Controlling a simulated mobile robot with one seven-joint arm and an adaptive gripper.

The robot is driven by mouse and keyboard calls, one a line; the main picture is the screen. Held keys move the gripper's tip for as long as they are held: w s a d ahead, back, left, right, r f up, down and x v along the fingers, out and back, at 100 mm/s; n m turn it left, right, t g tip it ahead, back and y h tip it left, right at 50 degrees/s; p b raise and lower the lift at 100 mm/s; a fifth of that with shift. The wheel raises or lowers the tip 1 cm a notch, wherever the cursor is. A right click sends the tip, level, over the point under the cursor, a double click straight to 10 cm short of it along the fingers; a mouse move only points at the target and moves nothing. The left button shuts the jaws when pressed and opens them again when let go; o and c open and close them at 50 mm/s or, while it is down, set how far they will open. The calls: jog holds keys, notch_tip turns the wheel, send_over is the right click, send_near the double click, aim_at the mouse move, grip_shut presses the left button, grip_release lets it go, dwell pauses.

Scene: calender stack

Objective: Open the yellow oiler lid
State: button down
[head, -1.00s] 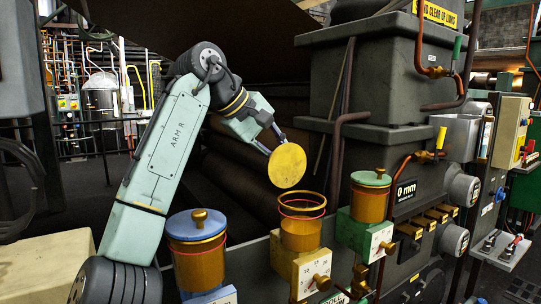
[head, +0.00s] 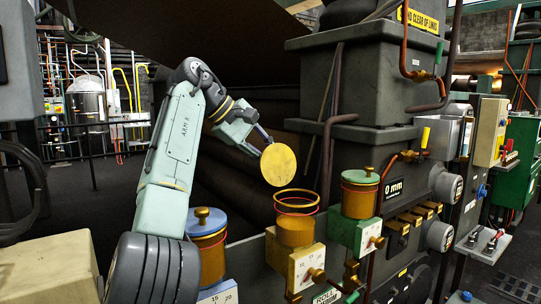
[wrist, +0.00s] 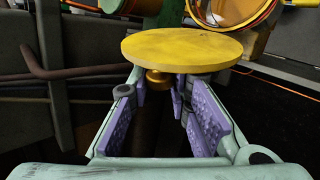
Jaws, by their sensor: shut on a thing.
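The yellow lid (head: 279,164) is a flat round disc, off its oiler and tilted nearly on edge in the head view. My gripper (head: 266,141) is shut on it from the upper left, by the brass knob. In the wrist view the lid (wrist: 183,48) spans the space beyond my gripper (wrist: 166,92), its brass knob (wrist: 158,78) at the fingertips, whose exact contact is partly hidden. The yellow oiler (head: 296,231) stands below and right of the lid, its amber cup open at the top, with a clear gap between rim and lid.
A blue-lidded oiler (head: 206,247) stands left of the yellow one, close to my arm. A green-lidded oiler (head: 359,194) stands to the right. The dark machine housing (head: 365,160) rises behind the oilers on the right. Open floor (head: 90,215) lies to the left.

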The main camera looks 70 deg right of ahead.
jog(key=shift+r, duration=0.3)
jog(key=c, duration=1.7)
grip_release()
jog(key=shift+a, duration=0.1)
jog(key=shift+o, duration=0.9)
jog(key=shift+f, duration=0.2)
jog(key=shift+r, duration=0.1)
jog(key=shift+w+a+r, duration=0.25)
jog(key=shift+r, duration=0.15)
jog(key=w+a, duration=0.8)
jog(key=shift+w+a, duration=0.15)
jog(key=shift+a, duration=0.25)
jog(key=shift+f, duration=0.1)
